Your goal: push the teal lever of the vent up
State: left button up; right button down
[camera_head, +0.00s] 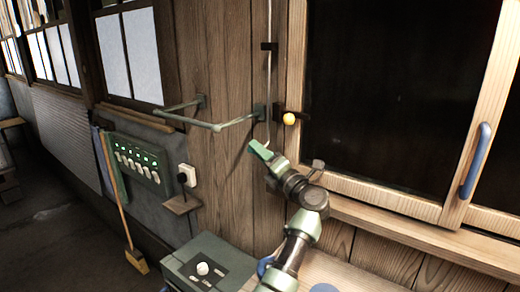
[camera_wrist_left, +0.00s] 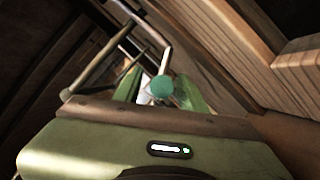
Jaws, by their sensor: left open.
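My left gripper (camera_head: 260,149) is raised in front of the wooden wall, just left of the window frame and below a dark bracket. In the left wrist view the two green fingers of my left gripper (camera_wrist_left: 160,90) stand apart. A round teal knob (camera_wrist_left: 162,87), which looks like the lever's end, shows between them. I cannot tell whether the fingers touch it. In the head view the knob is not visible, apparently hidden by the gripper. A thin vertical rod (camera_head: 269,75) runs up the wall above the gripper. My right gripper is not in view.
A yellow knob (camera_head: 289,119) sits on a dark bracket close to the gripper's right. A metal wall bar (camera_head: 217,127) juts out at left. A switch panel (camera_head: 138,160), white socket (camera_head: 188,173) and broom (camera_head: 138,261) are further left. A grey-green box (camera_head: 205,262) stands below.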

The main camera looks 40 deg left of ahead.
pick_arm(q)
jog(key=shift+a, duration=0.15)
grip_shut()
dwell(1.4)
